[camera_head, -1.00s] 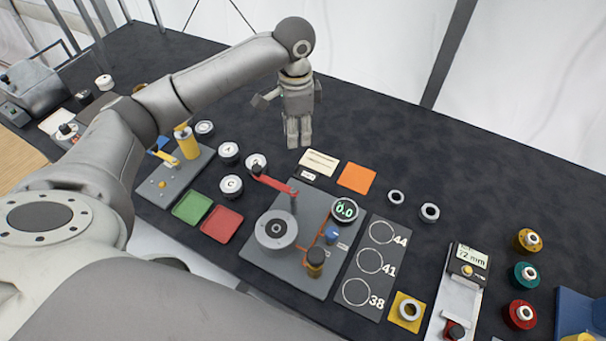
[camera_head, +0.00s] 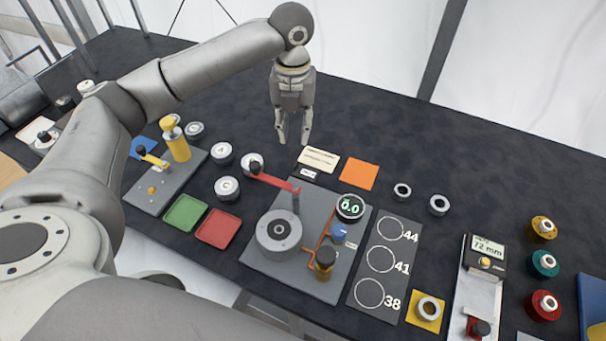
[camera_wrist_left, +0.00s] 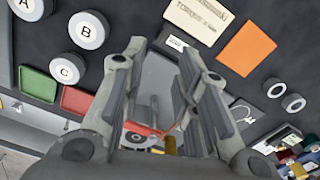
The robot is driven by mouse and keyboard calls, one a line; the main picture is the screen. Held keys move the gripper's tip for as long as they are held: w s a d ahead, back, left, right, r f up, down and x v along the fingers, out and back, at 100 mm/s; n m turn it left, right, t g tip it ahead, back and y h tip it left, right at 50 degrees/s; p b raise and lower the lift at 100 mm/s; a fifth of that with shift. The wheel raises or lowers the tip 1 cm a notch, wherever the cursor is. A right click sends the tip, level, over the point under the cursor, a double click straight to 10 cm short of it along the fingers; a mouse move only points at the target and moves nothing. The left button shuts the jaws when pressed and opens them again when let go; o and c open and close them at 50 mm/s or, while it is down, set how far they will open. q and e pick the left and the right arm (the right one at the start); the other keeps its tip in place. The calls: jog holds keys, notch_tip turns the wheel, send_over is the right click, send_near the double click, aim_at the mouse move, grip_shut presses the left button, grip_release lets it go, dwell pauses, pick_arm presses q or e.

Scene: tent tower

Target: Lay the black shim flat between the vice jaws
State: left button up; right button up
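My left gripper (camera_head: 293,138) hangs fingers-down above the dark table, behind the grey dial plate. In the left wrist view its fingers (camera_wrist_left: 163,52) are apart, with nothing held between them. A silver slide device (camera_head: 481,285) with a "72 mm" display and a red-and-black knob stands at the right and may be the vice; I cannot make out its jaws clearly. It is well to the right of my left gripper. I cannot pick out a black shim against the dark tabletop in either view. My right gripper is not in view.
The grey plate (camera_head: 262,268) carries a round drum, a red lever (camera_head: 273,181) and a "0.0" dial (camera_head: 350,207). Around it are lettered pucks, green (camera_head: 185,213) and red (camera_head: 217,228) trays, an orange square (camera_head: 358,173) and coloured spools (camera_head: 543,305). The table behind is clear.

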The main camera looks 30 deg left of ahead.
pick_arm(q)
jog(key=m, duration=0.4)
send_over(295, 165)
jog(key=f, duration=0.5)
jog(key=shift+w+a+f, duration=0.15)
jog(key=shift+w+f, duration=0.05)
jog(key=shift+f, duration=0.1)
jog(key=shift+s+f+p, duration=0.15)
jog(key=shift+f+p, duration=0.5)
jog(key=shift+f, duration=2.1)
grip_shut()
